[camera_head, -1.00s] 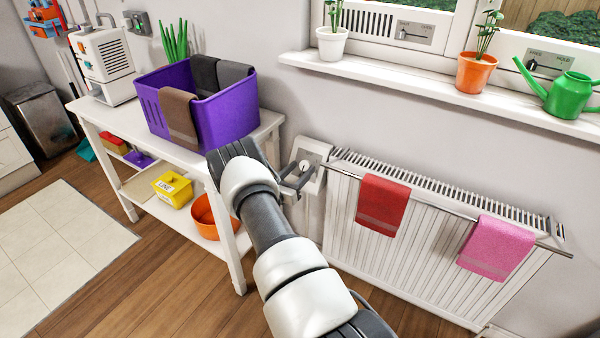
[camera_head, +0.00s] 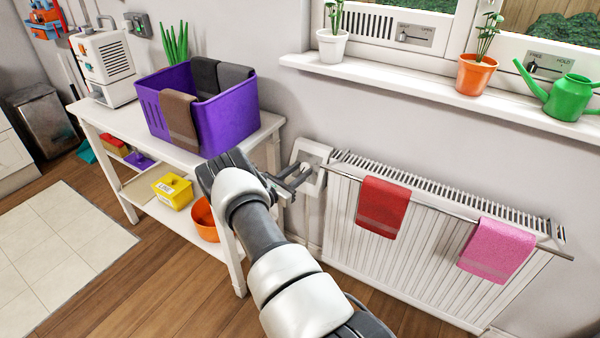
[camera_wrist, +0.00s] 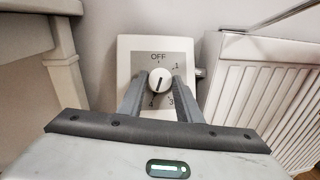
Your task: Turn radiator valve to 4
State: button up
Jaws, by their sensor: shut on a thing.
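The radiator valve is a round white knob (camera_wrist: 160,78) on a grey-faced white plate (camera_wrist: 126,62), which also shows in the head view (camera_head: 319,151). The plate reads OFF at the top, 1 at the upper right, and 3 and 4 at the bottom. The knob's dark mark runs down and slightly left, toward the 4. My gripper (camera_wrist: 160,82) has one finger on each side of the knob and is shut on it. In the head view my gripper (camera_head: 293,178) reaches the plate from the left. The fingers hide part of the dial's sides.
The white radiator (camera_head: 345,225) stands right of the valve, with red (camera_head: 383,206) and pink (camera_head: 496,248) towels on its rail. A white table (camera_head: 262,133) with a purple basket (camera_head: 228,125) is close on the left. A windowsill (camera_head: 410,88) with pots runs above.

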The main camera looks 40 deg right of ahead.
jog(key=o, duration=1)
jog(key=shift+o, duration=0.2)
jog(key=p+v, duration=0.3)
jog(key=v, duration=1.4)
jog(key=shift+a, duration=0.25)
jog(key=shift+r, duration=0.1)
